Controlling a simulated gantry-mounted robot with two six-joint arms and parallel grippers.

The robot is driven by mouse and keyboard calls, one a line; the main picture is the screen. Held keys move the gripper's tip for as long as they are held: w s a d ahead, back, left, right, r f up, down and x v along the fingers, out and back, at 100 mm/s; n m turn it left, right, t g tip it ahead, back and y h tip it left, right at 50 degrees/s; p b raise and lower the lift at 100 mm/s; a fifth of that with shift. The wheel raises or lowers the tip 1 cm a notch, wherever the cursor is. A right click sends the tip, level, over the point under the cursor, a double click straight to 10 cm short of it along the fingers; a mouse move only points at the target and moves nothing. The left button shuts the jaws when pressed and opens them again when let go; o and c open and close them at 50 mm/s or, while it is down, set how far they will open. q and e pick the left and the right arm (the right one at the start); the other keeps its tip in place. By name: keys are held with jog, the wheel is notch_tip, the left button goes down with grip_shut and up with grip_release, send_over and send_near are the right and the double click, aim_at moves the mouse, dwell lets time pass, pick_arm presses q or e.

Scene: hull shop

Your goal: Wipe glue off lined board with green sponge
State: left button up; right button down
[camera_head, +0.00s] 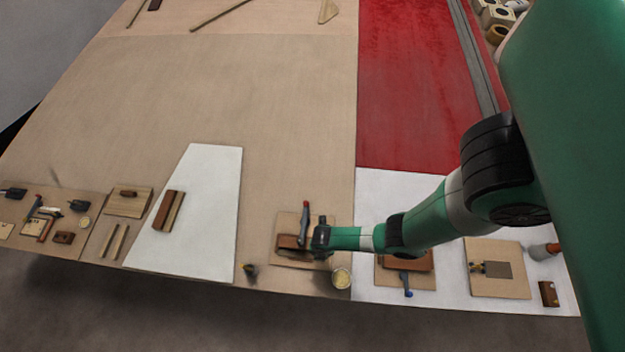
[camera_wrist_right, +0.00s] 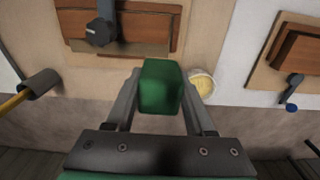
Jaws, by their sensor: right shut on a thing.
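My right gripper (camera_wrist_right: 160,95) is shut on the green sponge (camera_wrist_right: 161,86), a block held between the two fingers. In the head view the right gripper (camera_head: 318,240) is over a tan board (camera_head: 284,222) bearing a brown wooden piece (camera_head: 291,242) and a clamp (camera_head: 305,212). That board also shows at the top of the wrist view (camera_wrist_right: 72,22). I cannot tell whether the sponge touches anything below it. I cannot make out ruled lines or glue on any board, so I cannot tell which is the lined board. My left gripper is not in view.
A round dish with pale yellow contents (camera_head: 341,279) stands right of the sponge in the wrist view. A dark-ended tool (camera_head: 249,271) lies near the front edge. Boards with a clamp (camera_head: 407,283) and a grey patch (camera_head: 498,271) lie right. A white panel (camera_head: 210,220) lies left.

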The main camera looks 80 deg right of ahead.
aim_at(304, 256)
jog(key=shift+a+f, duration=0.1)
jog(key=shift+a, duration=0.15)
jog(key=shift+d, duration=0.15)
jog(key=shift+d+f+b, duration=0.1)
jog(key=shift+f+b, duration=0.2)
jog(key=shift+b, duration=0.05)
jog(key=f+b, duration=0.7)
jog(key=shift+w+f+b, duration=0.2)
jog(key=shift+f+b, duration=0.2)
jog(key=w, duration=0.4)
jog(key=shift+w+r, duration=0.2)
jog(key=shift+r, duration=0.2)
jog(key=shift+w, duration=0.9)
jog(key=shift+f+b, duration=0.25)
jog(key=shift+b, duration=0.1)
jog(key=shift+s+r, duration=0.1)
